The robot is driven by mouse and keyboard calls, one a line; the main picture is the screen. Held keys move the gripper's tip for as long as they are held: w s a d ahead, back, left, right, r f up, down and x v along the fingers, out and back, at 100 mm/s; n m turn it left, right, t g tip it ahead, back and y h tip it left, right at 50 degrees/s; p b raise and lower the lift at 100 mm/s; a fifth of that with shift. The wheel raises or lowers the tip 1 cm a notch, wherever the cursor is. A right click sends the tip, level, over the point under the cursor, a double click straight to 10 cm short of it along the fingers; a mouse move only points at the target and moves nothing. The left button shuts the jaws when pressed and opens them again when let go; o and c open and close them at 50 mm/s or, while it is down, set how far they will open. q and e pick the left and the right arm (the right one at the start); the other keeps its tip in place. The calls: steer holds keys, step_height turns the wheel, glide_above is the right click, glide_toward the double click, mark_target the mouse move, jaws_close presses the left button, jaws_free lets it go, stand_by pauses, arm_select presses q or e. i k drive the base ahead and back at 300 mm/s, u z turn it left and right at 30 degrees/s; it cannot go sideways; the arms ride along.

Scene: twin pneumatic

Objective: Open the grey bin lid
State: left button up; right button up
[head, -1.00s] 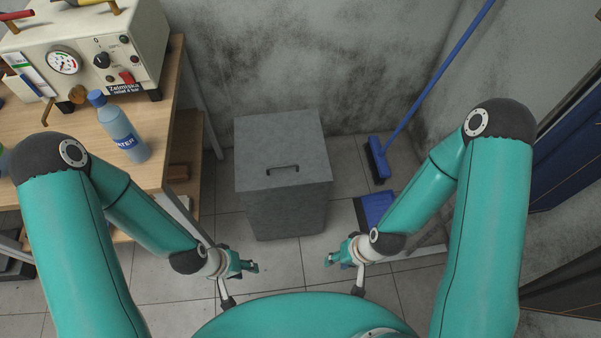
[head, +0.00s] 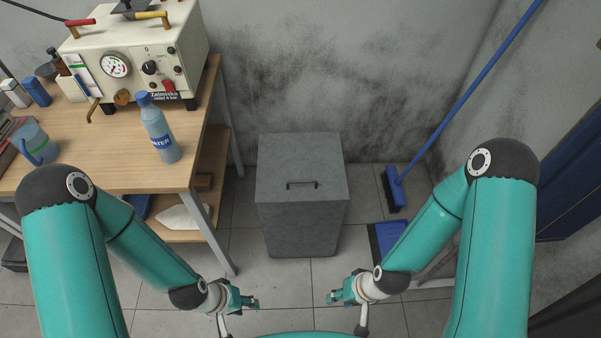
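The grey bin (head: 305,228) stands on the tiled floor in front of me, near the back wall. Its flat grey lid (head: 300,155) lies closed on top, with a dark bar handle (head: 302,184) near the front edge. My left gripper (head: 254,302) is low and in front of the bin, to its left, apart from it. My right gripper (head: 332,297) is low and in front of the bin, to its right, also apart from it. Both are small and seen from above; I see nothing held in either, and their finger gaps are unclear.
A wooden table (head: 110,158) stands at left with a pneumatic box (head: 135,65), a water bottle (head: 160,135) and a mug (head: 35,145). A blue broom (head: 393,190) leans at right, above a blue dustpan (head: 388,240). Floor before the bin is clear.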

mark_target(292, 167)
steer(key=i, duration=0.85)
steer(key=z, duration=0.05)
